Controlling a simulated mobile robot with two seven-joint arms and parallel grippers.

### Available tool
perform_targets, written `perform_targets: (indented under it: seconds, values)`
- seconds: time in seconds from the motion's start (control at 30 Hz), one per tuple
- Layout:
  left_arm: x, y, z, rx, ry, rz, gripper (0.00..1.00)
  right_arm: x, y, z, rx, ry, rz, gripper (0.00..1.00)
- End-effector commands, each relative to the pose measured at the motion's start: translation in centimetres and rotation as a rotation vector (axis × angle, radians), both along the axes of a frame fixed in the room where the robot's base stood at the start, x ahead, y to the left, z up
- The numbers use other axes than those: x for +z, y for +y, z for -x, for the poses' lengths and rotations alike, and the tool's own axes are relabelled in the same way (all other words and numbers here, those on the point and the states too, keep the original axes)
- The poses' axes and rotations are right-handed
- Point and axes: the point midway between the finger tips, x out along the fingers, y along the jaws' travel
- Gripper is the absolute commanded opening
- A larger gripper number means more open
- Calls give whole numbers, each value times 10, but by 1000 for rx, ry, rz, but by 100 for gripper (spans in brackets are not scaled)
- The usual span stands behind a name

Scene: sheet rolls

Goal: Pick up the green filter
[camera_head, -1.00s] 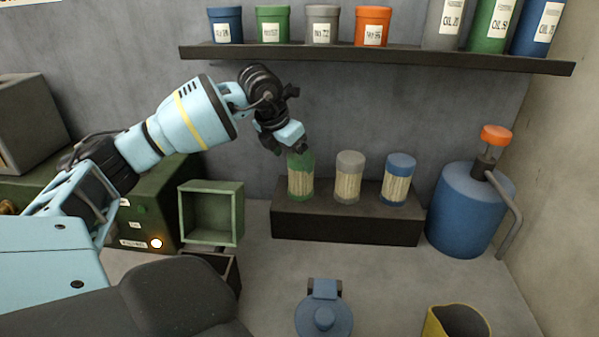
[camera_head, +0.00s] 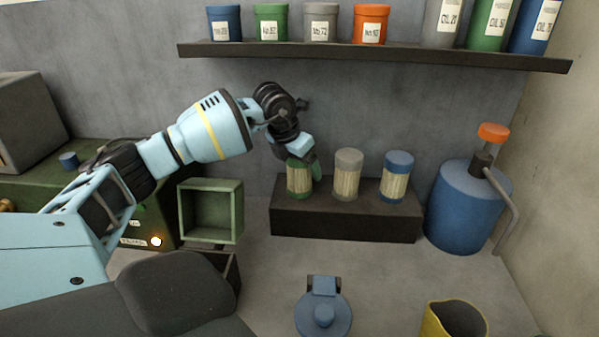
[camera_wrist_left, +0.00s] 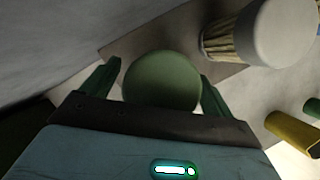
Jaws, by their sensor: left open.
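The green filter (camera_head: 299,183) stands upright at the left end of a dark block, with a green cap and a pale pleated body. My left gripper (camera_head: 303,163) is at its top, and one green finger shows along its right side. In the left wrist view the round green cap of the filter (camera_wrist_left: 162,80) lies between the two open fingers, one on each side, with small gaps showing. The gripper hides part of the cap in the head view. My right gripper is not in view.
A grey filter (camera_head: 347,175) and a blue filter (camera_head: 396,178) stand to the right on the same dark block (camera_head: 345,224). A shelf (camera_head: 380,55) with several cans hangs above. A blue canister (camera_head: 465,210) stands to the right. An open green box (camera_head: 242,215) is to the left.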

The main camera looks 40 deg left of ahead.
Motion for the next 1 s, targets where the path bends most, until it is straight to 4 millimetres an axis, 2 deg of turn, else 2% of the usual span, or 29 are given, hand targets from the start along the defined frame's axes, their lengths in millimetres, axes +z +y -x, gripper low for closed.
perform_targets:
  seconds: [0.1,0.5,0.83,1.0]
  values:
    - [0,0,0,0,0,0,84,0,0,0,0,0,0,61]
    - [1,0,0,1,0,0,32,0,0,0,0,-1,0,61]
    - [4,0,0,1,-2,0,30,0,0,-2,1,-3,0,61]
    - [15,0,-1,1,-4,0,30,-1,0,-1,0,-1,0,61]
